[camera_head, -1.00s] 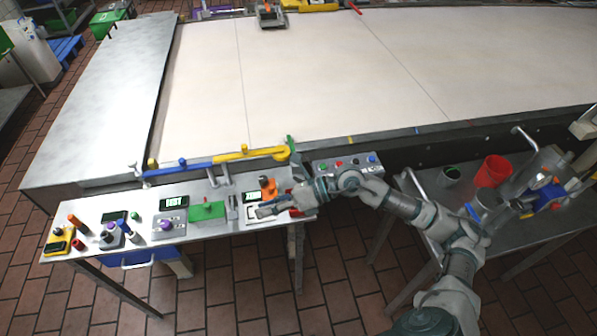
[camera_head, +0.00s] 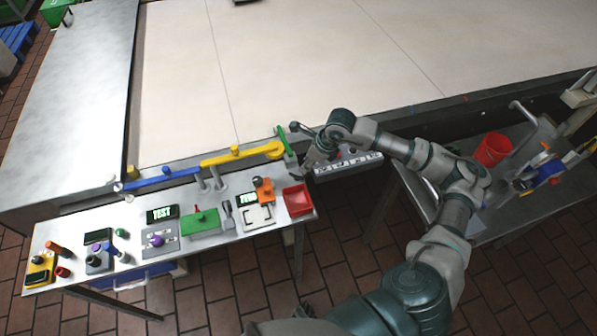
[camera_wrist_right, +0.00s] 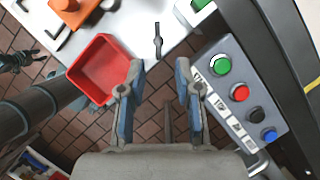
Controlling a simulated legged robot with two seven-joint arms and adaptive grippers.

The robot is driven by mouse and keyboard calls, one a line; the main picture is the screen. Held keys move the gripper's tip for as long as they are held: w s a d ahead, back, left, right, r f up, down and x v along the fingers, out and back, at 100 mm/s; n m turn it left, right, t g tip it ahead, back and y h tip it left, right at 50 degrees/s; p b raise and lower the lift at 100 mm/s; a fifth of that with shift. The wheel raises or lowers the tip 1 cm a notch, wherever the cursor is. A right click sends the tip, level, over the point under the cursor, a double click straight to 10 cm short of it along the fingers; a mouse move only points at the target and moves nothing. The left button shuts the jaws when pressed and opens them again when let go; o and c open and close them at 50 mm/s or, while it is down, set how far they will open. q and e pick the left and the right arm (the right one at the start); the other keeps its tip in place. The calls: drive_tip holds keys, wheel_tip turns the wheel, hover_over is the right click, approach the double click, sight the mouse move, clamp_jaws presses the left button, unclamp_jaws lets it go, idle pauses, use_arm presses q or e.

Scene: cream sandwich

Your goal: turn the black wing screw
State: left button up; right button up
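A slim black piece (camera_wrist_right: 158,40), which looks like the black wing screw, shows in the right wrist view, upright in the picture over the pale table edge. I cannot pick it out surely in the head view. My right gripper (camera_wrist_right: 158,72) is open and empty, its two blue-grey fingers apart, with the black piece just beyond the gap and not touched. In the head view my right gripper (camera_head: 312,152) hangs by the green end of the yellow bar. A dark fingered shape (camera_wrist_right: 20,60) at the wrist view's left may be my left gripper; its state is unclear.
A red tray (camera_wrist_right: 100,70) lies left of my right gripper, and a grey button box (camera_wrist_right: 238,95) stands to its right. The yellow bar (camera_head: 232,155) runs along the conveyor edge. The side table (camera_head: 225,228) holds several devices. A red bucket (camera_head: 492,149) stands at the right.

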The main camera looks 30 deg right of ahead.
sight(297, 175)
drive_tip(key=x, duration=0.3)
drive_tip(key=shift+w+d+f, duration=0.1)
drive_tip(key=shift+f, duration=0.3)
drive_tip(key=shift+x, duration=1.15)
drive_tip(key=shift+w+a+f, duration=0.15)
drive_tip(key=shift+a+f, duration=0.25)
drive_tip(key=shift+a, duration=0.1)
use_arm(q)
drive_tip(key=shift+w+d, duration=0.3)
drive_tip(key=shift+w, duration=0.3)
use_arm(e)
drive_tip(key=shift+d+f, duration=0.1)
drive_tip(key=shift+d, duration=0.1)
clamp_jaws()
